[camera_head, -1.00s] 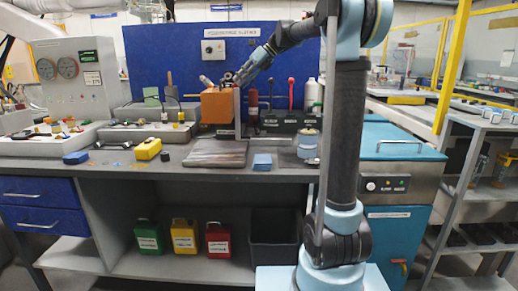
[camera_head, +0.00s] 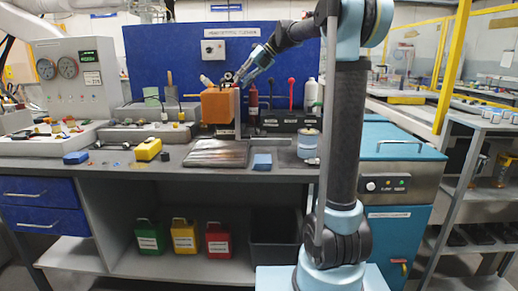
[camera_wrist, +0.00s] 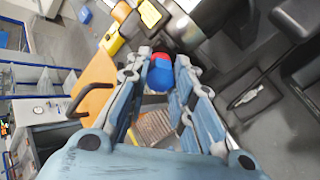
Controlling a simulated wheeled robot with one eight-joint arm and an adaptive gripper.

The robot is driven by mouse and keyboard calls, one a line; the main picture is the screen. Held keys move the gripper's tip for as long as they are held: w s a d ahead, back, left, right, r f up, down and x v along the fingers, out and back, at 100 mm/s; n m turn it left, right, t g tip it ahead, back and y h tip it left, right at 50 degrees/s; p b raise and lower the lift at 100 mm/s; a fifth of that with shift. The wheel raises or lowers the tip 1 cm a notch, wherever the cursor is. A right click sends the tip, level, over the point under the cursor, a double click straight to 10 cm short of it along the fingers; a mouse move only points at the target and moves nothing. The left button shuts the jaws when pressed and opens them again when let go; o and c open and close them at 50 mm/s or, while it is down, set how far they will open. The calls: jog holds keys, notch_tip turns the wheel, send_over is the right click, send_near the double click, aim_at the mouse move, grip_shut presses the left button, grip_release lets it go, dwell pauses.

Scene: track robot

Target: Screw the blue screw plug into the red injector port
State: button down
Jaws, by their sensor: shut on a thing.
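In the wrist view, the blue screw plug (camera_wrist: 160,78) sits between the tips of my gripper (camera_wrist: 163,62), which is shut on it. A red part (camera_wrist: 158,60) shows right at the plug's far end. I cannot tell whether this is the red injector port or a part of the plug, nor whether any thread is engaged. In the head view, my gripper (camera_head: 240,77) is at the top right of an orange box (camera_head: 216,106) on the bench. The plug is too small to make out there.
The bench holds a yellow block (camera_head: 148,149), a dark flat plate (camera_head: 217,154), a blue block (camera_head: 262,162) and a light blue can (camera_head: 308,143). A blue back panel (camera_head: 165,55) stands behind. Green, yellow and red canisters stand on the lower shelf.

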jog(key=shift+m, duration=1.5)
jog(key=c, duration=1.3)
grip_release()
jog(key=shift+c, duration=0.9)
jog(key=shift+d, duration=0.1)
